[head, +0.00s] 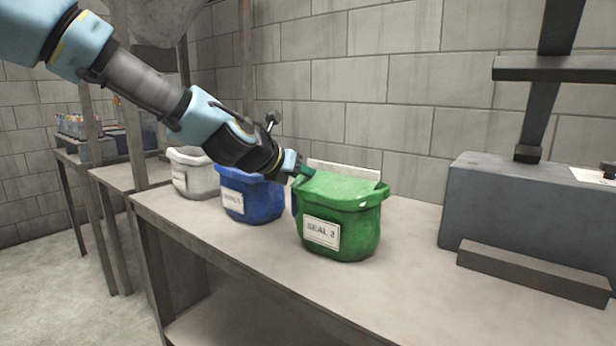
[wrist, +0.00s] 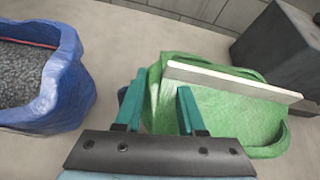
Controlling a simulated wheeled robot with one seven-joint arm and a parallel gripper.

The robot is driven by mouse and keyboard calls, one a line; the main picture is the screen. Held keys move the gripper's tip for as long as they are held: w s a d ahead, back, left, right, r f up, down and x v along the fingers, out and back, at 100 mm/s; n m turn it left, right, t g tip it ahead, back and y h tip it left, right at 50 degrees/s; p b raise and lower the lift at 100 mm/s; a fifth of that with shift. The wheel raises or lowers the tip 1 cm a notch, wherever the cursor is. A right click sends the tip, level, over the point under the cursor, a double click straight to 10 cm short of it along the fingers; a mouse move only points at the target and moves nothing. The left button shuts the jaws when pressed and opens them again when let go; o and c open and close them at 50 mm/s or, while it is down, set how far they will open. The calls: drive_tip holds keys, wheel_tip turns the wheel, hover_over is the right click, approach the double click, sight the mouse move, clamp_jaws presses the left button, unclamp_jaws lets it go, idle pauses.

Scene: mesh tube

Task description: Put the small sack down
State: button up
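A green sack (head: 340,225) with a white label reading "SEAL 2" stands upright on the bench; it also shows in the wrist view (wrist: 235,118). I cannot tell for certain that it is the small sack. My gripper (head: 305,172) is at its upper left edge. In the wrist view, the teal fingers of my gripper (wrist: 160,95) are well apart, with the sack's left edge between and below them. I see no clear squeeze on the cloth. A pale flat bar (wrist: 230,80) lies along the sack's top.
A blue sack (head: 250,197) and a white sack (head: 194,175) stand to the left; the blue one holds grey grains. A grey machine (head: 520,215) with a dark upright stands at the right. The bench (head: 400,285) is clear in front of the green sack.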

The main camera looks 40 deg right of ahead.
drive_tip(key=p+v, duration=0.2)
drive_tip(key=v, duration=0.2)
drive_tip(key=shift+r, duration=0.25)
drive_tip(key=p+v, duration=0.7)
drive_tip(key=p, duration=0.6)
drive_tip(key=shift+a+p, duration=0.3)
drive_tip(key=shift+a, duration=0.2)
drive_tip(key=shift+f, duration=0.1)
